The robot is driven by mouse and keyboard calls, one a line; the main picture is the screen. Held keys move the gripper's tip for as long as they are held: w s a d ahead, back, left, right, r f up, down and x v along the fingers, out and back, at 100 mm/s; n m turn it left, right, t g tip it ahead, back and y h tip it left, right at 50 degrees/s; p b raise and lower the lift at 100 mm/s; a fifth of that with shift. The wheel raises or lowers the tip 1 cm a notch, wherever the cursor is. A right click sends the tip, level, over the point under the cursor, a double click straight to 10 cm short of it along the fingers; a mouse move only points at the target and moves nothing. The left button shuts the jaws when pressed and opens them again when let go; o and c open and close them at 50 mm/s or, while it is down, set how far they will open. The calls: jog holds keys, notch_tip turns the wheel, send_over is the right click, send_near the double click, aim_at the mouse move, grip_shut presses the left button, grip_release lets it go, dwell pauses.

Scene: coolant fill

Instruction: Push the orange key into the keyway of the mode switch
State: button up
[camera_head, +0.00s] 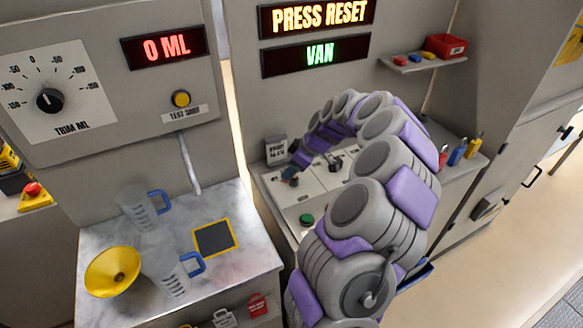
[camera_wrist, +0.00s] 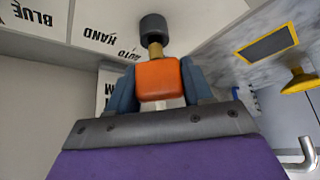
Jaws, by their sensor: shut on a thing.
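In the wrist view my gripper (camera_wrist: 158,76) has its two blue-grey fingers closed on the sides of the orange key (camera_wrist: 157,82). A short brass shaft (camera_wrist: 155,52) runs from the key towards a dark round cylinder (camera_wrist: 153,27), which looks like the mode switch. HAND and AUTO are printed beside it. Key and cylinder look roughly in line. How far the shaft is in the keyway, if at all, cannot be told. In the head view my arm curls over the pale control panel (camera_head: 311,197), with its end at the panel's left; the key is hard to make out there.
A green button (camera_head: 306,219) sits on the panel's front. Red, blue and yellow items (camera_head: 457,156) stand at the right. A marble counter (camera_head: 232,275) at left holds clear jugs and a yellow funnel (camera_head: 112,272).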

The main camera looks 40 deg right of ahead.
jog(key=shift+f, duration=1.15)
jog(key=o, duration=1.1)
jog(key=p+v, duration=0.4)
jog(key=v, duration=1.3)
jog(key=shift+d, duration=0.25)
jog(key=shift+c, duration=0.5)
